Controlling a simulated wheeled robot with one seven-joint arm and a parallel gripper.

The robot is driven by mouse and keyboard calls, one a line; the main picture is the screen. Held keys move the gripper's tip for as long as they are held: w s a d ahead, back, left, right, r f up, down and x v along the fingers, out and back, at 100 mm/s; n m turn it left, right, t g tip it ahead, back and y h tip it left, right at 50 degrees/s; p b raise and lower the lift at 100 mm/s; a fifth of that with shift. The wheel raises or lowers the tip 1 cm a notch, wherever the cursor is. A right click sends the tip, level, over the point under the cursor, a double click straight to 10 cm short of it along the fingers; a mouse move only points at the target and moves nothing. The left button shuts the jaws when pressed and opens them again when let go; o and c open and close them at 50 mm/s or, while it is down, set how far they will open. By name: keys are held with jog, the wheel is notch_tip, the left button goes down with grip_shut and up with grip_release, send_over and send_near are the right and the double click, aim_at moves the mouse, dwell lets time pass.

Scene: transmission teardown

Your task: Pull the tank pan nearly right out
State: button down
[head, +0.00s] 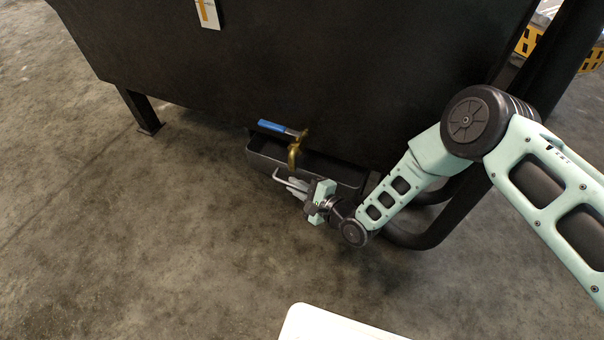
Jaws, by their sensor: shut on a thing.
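The tank pan (330,170) is a dark, open-topped tray low under the big black tank (300,80). Its front part sticks out from below the tank; its back is hidden under it. A pale bent handle (283,180) shows on the pan's front side. My gripper (300,188) is at this front side, shut on the handle. The exact contact of the fingers is too small to see. A brass tap (295,150) with a blue lever (276,126) hangs from the tank over the pan.
A tank leg (139,110) stands on the concrete floor at the left. Thick black pipes (440,225) curve down at the right, close to my arm. A white panel edge (330,325) shows at the bottom. The floor (150,240) left and in front of the pan is clear.

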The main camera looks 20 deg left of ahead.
jog(key=s+a+p, duration=0.1)
jog(key=s+p, duration=0.2)
jog(key=s, duration=1.3)
jog(key=shift+a, duration=0.1)
jog(key=c, duration=1.5)
grip_release()
